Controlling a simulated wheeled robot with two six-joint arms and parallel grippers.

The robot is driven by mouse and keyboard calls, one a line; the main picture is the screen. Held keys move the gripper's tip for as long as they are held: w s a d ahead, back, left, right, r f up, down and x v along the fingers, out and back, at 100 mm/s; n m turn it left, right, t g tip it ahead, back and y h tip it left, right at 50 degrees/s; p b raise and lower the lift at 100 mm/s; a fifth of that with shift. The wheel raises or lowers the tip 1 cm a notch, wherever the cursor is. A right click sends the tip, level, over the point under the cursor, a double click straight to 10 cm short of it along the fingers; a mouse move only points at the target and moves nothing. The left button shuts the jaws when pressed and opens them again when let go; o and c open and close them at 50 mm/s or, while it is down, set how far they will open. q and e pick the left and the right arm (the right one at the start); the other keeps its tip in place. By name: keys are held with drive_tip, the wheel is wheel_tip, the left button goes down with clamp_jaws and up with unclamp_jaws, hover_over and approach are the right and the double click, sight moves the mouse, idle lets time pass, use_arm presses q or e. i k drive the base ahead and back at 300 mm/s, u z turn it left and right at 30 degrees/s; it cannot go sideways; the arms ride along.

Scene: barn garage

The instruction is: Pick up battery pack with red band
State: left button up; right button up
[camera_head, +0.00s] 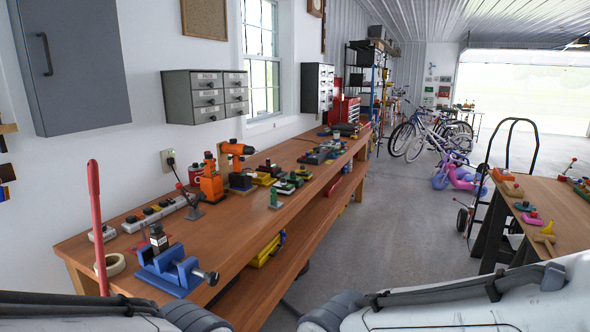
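Several small dark blocks that look like battery packs or chargers stand on the long wooden workbench (125,225). Some show green or yellow parts, such as the dark and green block (286,187). They are too small for me to tell which one is the battery pack with the red band. A dark item with a pale label (158,240) stands upright at the blue vise (172,270). Parts of my arms show along the bottom edge. Neither gripper is in the picture.
An orange drill (235,148) and an orange tool (211,185) are on the bench, with a power strip (160,213) and tape roll (110,265). A second table (555,200) with colourful items stands right. The concrete floor (385,230) between is mostly clear.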

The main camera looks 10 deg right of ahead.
sight(267, 165)
drive_tip(key=z, duration=0.8)
drive_tip(key=i, duration=1.65)
drive_tip(key=z, duration=0.35)
drive_tip(key=i, duration=1.15)
drive_tip(key=u, duration=1.25)
drive_tip(key=i, duration=0.9)
drive_tip(key=u, duration=0.7)
